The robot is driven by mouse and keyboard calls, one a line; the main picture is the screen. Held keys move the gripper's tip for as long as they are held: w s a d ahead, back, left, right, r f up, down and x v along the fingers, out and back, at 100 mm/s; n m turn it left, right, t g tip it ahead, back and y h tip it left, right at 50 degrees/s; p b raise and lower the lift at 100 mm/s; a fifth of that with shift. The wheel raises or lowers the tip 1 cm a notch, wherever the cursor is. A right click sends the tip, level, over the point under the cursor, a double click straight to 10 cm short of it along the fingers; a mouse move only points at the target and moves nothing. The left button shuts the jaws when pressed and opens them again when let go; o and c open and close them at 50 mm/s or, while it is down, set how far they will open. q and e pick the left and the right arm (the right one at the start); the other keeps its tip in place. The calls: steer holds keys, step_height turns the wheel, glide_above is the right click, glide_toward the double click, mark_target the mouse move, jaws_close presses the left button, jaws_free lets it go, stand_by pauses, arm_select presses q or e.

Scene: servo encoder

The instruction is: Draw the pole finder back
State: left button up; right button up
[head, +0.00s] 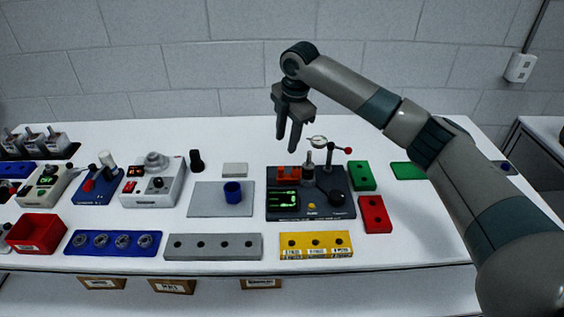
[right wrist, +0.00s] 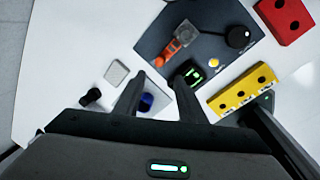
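A dark test station (head: 285,212) stands right of centre on the white table. It bears an orange part (head: 288,173), a grey upright cylinder (head: 308,172) with a shaft, a round dial (head: 318,142) and a lever with a red ball (head: 348,150). No readable label shows which part is the pole finder. My right gripper (head: 288,138) is open and empty, pointing down above the station's back left. In the right wrist view its fingers (right wrist: 158,80) are apart, with the orange part (right wrist: 170,52) beyond them. My left gripper is out of view.
A green screen (head: 284,198), a yellow button and a black knob (head: 337,198) are on the station. Red (head: 375,214) and green (head: 361,176) blocks stand to its right, a yellow block (head: 316,245) in front. A blue cup (head: 233,192) stands on a grey plate (head: 205,200) to its left.

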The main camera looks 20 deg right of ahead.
mark_target(282, 168)
steer(key=f+p, duration=0.1)
steer(key=f, duration=0.2)
steer(key=w+f+p, duration=0.1)
steer(key=f, duration=0.3)
steer(key=w+f+p, duration=0.1)
steer(key=f, duration=0.2)
steer(key=shift+a+f, duration=0.3)
steer(key=shift+f, duration=0.55)
steer(key=shift+c, duration=0.6)
